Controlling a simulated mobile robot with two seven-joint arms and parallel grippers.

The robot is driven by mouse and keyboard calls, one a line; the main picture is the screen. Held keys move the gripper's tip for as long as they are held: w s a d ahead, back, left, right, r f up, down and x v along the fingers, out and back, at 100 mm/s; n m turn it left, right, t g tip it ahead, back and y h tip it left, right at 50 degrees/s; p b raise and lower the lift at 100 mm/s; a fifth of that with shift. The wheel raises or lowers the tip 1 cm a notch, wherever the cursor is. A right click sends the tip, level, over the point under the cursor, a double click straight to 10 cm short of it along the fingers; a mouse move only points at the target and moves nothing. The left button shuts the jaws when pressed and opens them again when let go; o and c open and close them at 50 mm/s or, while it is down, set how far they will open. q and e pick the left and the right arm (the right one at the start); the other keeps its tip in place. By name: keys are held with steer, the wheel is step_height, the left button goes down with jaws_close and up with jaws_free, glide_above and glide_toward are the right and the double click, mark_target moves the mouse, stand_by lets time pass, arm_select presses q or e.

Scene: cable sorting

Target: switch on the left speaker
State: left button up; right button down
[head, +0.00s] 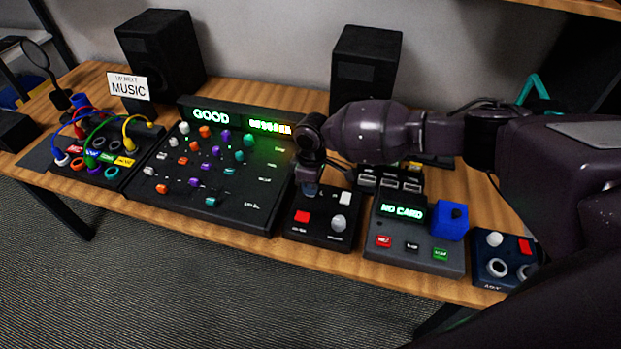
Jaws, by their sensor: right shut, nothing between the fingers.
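The left speaker (162,55) is a black box at the back left of the table. The right speaker (366,62) stands at the back, partly hidden behind my right arm. My right gripper (311,187) is shut and empty, pointing down over the back left of a small black control box (322,226). This box carries a red button (302,217), a white switch (346,198) and a pale knob (339,223). The gripper hides the box's back left part, and I cannot tell whether it touches. My left gripper is out of view.
A mixer panel (215,165) with coloured knobs and a lit "GOOD" display is left of the gripper. A cable patch box (97,160) is further left. A grey "NO CARD" unit (410,240) and a dark blue box (496,262) are to the right.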

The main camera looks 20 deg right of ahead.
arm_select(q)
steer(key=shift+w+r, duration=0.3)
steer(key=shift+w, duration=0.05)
